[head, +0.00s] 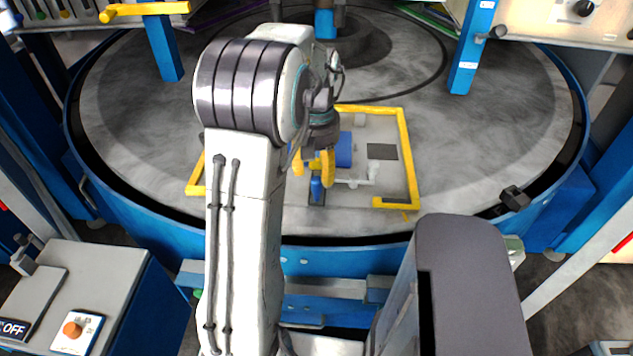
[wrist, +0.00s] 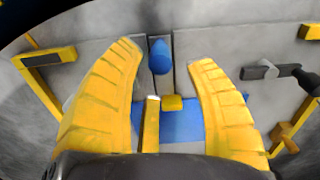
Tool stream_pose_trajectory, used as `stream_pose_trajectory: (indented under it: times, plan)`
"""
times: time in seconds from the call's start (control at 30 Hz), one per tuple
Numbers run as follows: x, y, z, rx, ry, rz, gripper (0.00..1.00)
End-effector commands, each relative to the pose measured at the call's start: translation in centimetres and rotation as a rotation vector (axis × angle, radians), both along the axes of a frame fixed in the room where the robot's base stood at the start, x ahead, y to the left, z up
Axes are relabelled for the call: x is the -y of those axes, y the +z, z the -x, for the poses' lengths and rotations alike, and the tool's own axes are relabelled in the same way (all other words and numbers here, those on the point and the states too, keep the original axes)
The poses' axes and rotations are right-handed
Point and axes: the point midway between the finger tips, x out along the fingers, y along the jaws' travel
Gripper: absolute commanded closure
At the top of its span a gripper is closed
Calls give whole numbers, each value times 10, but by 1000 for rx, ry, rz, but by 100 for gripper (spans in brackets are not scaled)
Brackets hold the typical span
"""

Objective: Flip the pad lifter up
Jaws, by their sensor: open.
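No part is labelled as the pad lifter, so I cannot tell for sure which one it is. A small blue rounded handle (head: 316,188) stands at the near edge of the fixture; in the wrist view the blue handle (wrist: 160,57) shows between my fingertips. A blue plate (head: 343,150) lies behind it, and in the wrist view the blue plate (wrist: 185,125) carries a small yellow block (wrist: 172,103) beside an upright yellow bar (wrist: 151,125). My gripper (head: 313,172) has yellow fingers, spread and empty, above these parts. Whether a finger touches anything is unclear.
A yellow rail frame (head: 408,160) borders the fixture on the round grey table (head: 480,150). A dark grey rectangle (head: 382,151) and a pale lever (head: 358,180) lie to the right. A blue post (head: 472,50) stands at the back right. The table's right side is mostly bare.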

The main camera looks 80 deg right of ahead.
Motion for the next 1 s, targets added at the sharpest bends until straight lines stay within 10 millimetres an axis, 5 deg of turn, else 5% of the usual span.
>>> stream_pose_trajectory:
  times: [0.33, 0.83, 1.0]
  plan:
    - [0, -38, 0, 1, -1, -2, 51]
    - [0, -46, 0, 0, -1, 1, 50]
    - [0, -46, 0, 0, -1, 1, 65]
